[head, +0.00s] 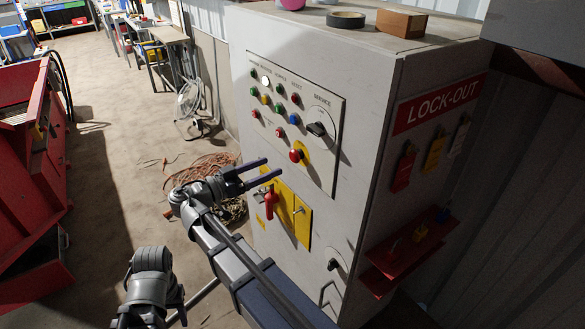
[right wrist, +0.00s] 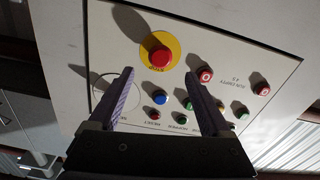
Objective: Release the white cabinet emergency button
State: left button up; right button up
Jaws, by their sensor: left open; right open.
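The white cabinet (head: 375,130) fills the middle of the head view. Its emergency button (head: 296,155) is a red mushroom head on a yellow plate, low on the control panel. In the right wrist view the red button (right wrist: 160,57) sits on a round yellow plate marked STOP, just beyond and roughly between my fingertips. My right gripper (head: 272,167) is open and empty, a little left of and below the button in the head view. It also shows open in the right wrist view (right wrist: 160,73). My left gripper (head: 178,308) is low at the left, open, away from the cabinet.
A rotary service switch (head: 317,129) and several coloured buttons share the panel. A red handle (head: 270,201) on a yellow plate is below. A red lock-out shelf (head: 410,245) juts from the cabinet's right side. A red tool cabinet (head: 35,160) stands left; floor between is mostly clear.

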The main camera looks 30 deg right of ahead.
aim_at(292, 158)
jog(key=shift+w+d, duration=0.15)
jog(key=shift+d, duration=1.8)
jog(key=shift+w+d, duration=0.15)
jog(key=shift+d, duration=1.8)
grip_shut()
